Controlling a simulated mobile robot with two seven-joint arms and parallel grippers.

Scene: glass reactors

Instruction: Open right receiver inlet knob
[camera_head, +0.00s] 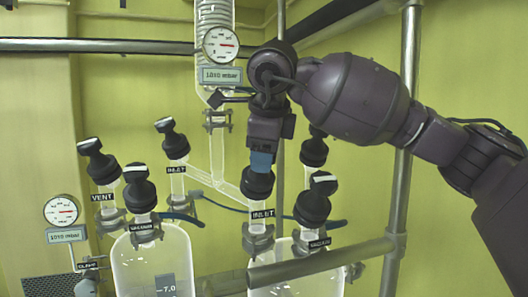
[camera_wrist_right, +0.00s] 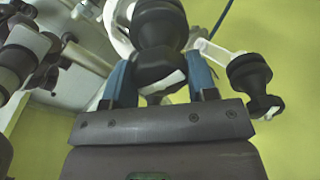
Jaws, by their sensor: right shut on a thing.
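The right receiver inlet knob (camera_head: 258,184) is a black knob above a label reading INLET, over the right glass receiver (camera_head: 290,282). My right gripper (camera_head: 261,163) comes down on it from above, with blue fingers at its top. In the right wrist view the black knob (camera_wrist_right: 160,50) sits between the two blue fingers (camera_wrist_right: 158,85), and the gripper is shut on it. A white mark shows on the knob's end there. The knob's top is hidden by the gripper in the head view. My left gripper is not in view.
Another black knob (camera_head: 313,205) stands close at the right, and one more (camera_head: 314,150) behind it. The left receiver (camera_head: 155,265) has several similar knobs. A metal rail (camera_head: 320,264) crosses in front of the right receiver. A vertical pole (camera_head: 403,160) stands at the right.

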